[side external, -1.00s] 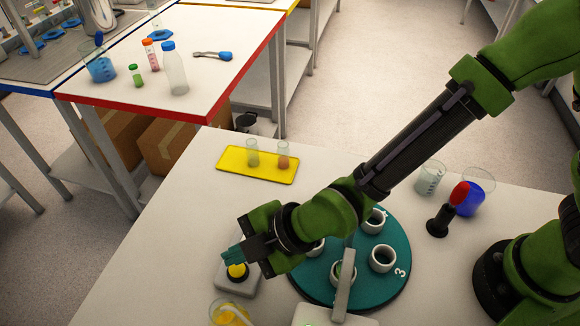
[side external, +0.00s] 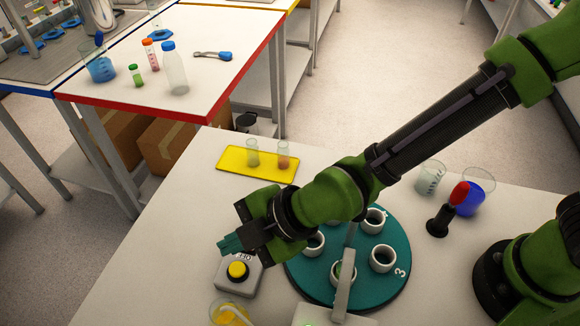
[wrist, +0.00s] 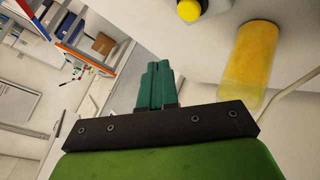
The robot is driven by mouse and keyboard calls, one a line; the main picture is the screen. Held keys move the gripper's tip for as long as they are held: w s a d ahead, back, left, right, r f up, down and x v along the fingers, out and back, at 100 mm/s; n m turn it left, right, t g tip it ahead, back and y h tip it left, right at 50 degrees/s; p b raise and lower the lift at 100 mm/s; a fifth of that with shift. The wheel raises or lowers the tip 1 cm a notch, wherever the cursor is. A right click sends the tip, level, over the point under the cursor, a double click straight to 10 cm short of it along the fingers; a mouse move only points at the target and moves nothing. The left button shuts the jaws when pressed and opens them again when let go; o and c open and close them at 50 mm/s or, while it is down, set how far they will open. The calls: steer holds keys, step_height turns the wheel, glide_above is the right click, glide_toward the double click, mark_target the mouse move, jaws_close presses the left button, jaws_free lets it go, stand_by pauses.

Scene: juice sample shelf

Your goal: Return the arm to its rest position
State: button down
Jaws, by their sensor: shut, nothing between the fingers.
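My gripper (side external: 230,244) is shut and empty. In the side view its teal fingers hang a little above and to the upper left of a grey box with a yellow button (side external: 238,270). In the wrist view the shut fingers (wrist: 157,85) stand together in the middle. The yellow button (wrist: 189,10) shows at the top edge there, clear of the fingers. My green arm reaches in from the right over a teal round rack.
The teal rack (side external: 384,289) holds white rings. A beaker of yellow liquid (side external: 228,314) stands at the front; a yellow tray (side external: 232,170) bears two vials. A beaker of blue liquid (side external: 470,205) and a black stand with a red top (side external: 438,221) are at right.

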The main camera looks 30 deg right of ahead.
steer(key=s+d+r+m+h, duration=0.1)
steer(key=d+r+m, duration=0.3)
steer(key=d+m, duration=0.4)
steer(key=s+d+r+m+t+h, duration=0.1)
steer(key=d+r+m, duration=0.4)
steer(key=d, duration=1.3)
steer(key=s+d+r+m+t+h, duration=0.1)
steer(key=s+d+r+m+h, duration=0.1)
steer(key=d+m, duration=0.9)
step_height(320, 180, up, 3)
steer(key=shift+s+d+f+m+h, duration=0.2)
steer(key=shift+s+d+m+h, duration=0.15)
steer(key=shift+d+h, duration=0.55)
